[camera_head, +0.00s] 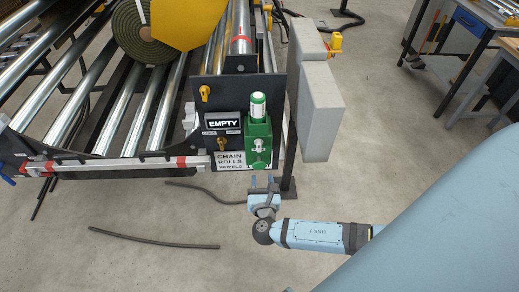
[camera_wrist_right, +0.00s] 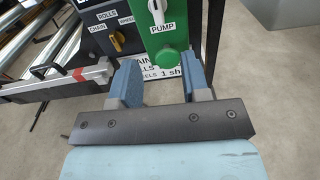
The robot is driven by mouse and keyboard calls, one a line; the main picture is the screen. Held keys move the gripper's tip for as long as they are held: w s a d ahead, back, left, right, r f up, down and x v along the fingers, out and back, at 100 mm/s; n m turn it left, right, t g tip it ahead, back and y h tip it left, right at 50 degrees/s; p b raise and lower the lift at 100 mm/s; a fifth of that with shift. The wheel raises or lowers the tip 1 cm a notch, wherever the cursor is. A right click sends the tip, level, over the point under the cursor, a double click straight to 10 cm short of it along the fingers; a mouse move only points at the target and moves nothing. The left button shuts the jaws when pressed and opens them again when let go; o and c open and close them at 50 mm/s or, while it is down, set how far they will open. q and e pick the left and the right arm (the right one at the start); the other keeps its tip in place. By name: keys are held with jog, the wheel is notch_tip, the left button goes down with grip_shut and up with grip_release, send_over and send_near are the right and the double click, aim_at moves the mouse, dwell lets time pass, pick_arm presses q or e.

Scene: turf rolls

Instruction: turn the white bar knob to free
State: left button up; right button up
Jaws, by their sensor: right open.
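The white bar knob (camera_head: 258,145) is on the front of a green box (camera_head: 251,128) on the machine's end panel. In the right wrist view the knob (camera_wrist_right: 157,10) shows at the top edge, partly cut off, above the label PUMP. A round green button (camera_wrist_right: 168,58) is below it. My right gripper (camera_head: 263,181) is open and empty, below and apart from the green box. In the right wrist view its two blue fingers (camera_wrist_right: 160,75) stand apart, with the button seen between them. I cannot read a "free" mark. My left gripper is not in view.
A black EMPTY sign (camera_head: 223,122) and yellow knobs (camera_head: 204,93) are left of the green box. A grey cabinet (camera_head: 318,110) stands to its right. A rail (camera_head: 115,164) runs left. A turf roll (camera_head: 145,35) is on the rollers. Hoses lie on the floor.

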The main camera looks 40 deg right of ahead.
aim_at(259, 148)
jog(key=shift+h, duration=0.3)
jog(key=x, duration=0.9)
jog(key=p+x, duration=0.1)
jog(key=x, duration=0.3)
jog(key=shift+w+r, duration=0.25)
jog(key=shift+w, duration=0.25)
grip_shut()
